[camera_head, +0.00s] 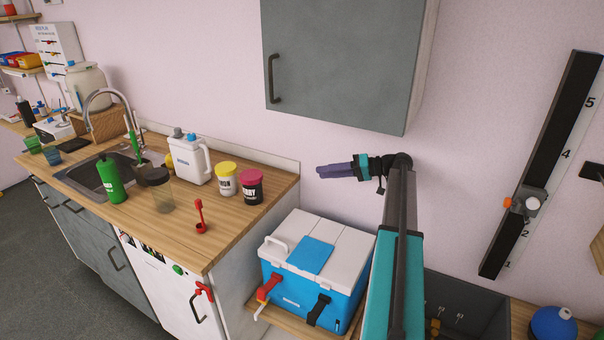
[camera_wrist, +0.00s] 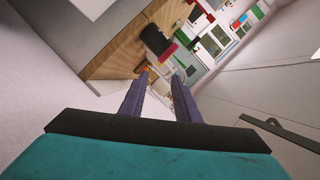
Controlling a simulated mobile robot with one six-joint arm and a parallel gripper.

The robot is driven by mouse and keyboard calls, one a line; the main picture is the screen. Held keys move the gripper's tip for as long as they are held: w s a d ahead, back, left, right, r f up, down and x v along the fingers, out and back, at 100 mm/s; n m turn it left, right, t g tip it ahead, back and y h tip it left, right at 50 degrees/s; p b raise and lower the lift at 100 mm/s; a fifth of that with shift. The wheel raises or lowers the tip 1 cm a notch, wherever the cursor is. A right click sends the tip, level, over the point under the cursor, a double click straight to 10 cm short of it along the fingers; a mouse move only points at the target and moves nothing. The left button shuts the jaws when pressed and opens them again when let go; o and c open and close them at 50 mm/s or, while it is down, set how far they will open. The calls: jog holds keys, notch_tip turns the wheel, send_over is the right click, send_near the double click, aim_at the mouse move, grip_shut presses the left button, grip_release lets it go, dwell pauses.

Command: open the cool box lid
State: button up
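The cool box (camera_head: 300,291) is blue and sits on a low wooden surface, right of the counter. Its white lid (camera_head: 343,245) has a blue panel in the middle and lies shut. A white handle (camera_head: 274,243) is at its left end. A red latch (camera_head: 269,287) and a black latch (camera_head: 319,310) are on its front; I cannot tell whether they are fastened. My gripper (camera_head: 320,171) is in the air above and behind the box, pointing left, clear of the lid. In the wrist view its two purple fingers (camera_wrist: 161,75) are apart with nothing between them.
A wooden counter (camera_head: 240,222) with jars, a white jug (camera_head: 190,160) and a sink stands left of the box. A grey wall cupboard (camera_head: 345,60) hangs above my gripper. A dark open bin (camera_head: 465,305) is right of my arm. The space above the lid is free.

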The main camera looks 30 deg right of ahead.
jog(key=p+x, duration=0.2)
jog(key=x, duration=0.7)
jog(key=shift+p, duration=0.35)
jog(key=shift+c, duration=0.2)
grip_shut()
dwell(0.8)
jog(key=shift+o, duration=0.2)
grip_release()
jog(key=b+v, duration=0.4)
jog(key=v, duration=0.9)
jog(key=shift+s+d+b, duration=0.25)
jog(key=shift+d+b, duration=0.05)
